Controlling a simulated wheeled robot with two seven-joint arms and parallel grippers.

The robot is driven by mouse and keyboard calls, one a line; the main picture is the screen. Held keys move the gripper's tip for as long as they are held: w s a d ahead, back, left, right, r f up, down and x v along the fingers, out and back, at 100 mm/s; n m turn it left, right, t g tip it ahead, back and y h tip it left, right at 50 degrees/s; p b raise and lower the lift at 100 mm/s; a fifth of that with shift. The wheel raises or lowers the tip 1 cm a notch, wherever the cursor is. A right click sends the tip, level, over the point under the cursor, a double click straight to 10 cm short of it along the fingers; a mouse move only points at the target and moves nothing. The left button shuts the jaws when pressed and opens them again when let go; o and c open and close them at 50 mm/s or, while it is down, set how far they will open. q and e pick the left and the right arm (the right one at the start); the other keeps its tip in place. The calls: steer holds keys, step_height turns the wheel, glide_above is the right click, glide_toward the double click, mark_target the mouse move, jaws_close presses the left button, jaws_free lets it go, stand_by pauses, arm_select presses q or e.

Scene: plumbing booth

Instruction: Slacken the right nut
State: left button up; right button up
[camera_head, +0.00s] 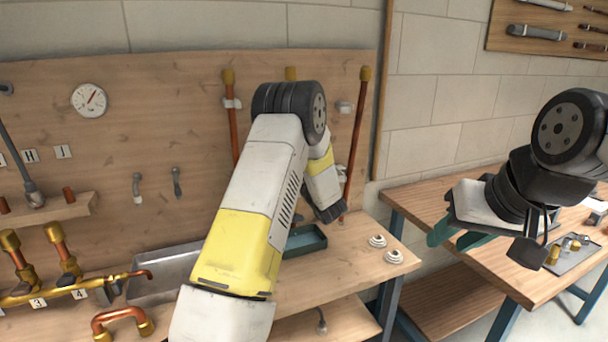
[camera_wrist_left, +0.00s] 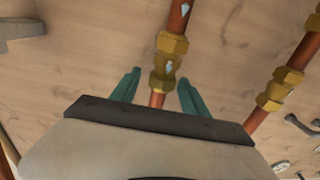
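In the left wrist view, a copper pipe (camera_wrist_left: 181,15) carries brass nuts (camera_wrist_left: 165,67). The teal fingers of my left gripper (camera_wrist_left: 158,92) are spread on either side of this pipe at the lower brass nut, with visible gaps. A second pipe with a brass fitting (camera_wrist_left: 279,88) stands to the right in that view. In the head view my left arm hides its fingertips and the fittings near them; the rightmost copper pipe (camera_head: 358,130) runs down behind my wrist. My right gripper (camera_head: 457,238) hangs empty over the right side, its teal fingers apart.
The wooden board (camera_head: 180,120) holds a gauge (camera_head: 89,100) and more copper pipes. A bench (camera_head: 345,270) below carries a green tray (camera_head: 306,241) and white rings (camera_head: 393,256). A second table (camera_head: 425,205) at right holds a tray of small fittings (camera_head: 573,252).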

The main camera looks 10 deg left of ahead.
arm_select(q)
steer(key=v, duration=0.8)
stand_by(0.4)
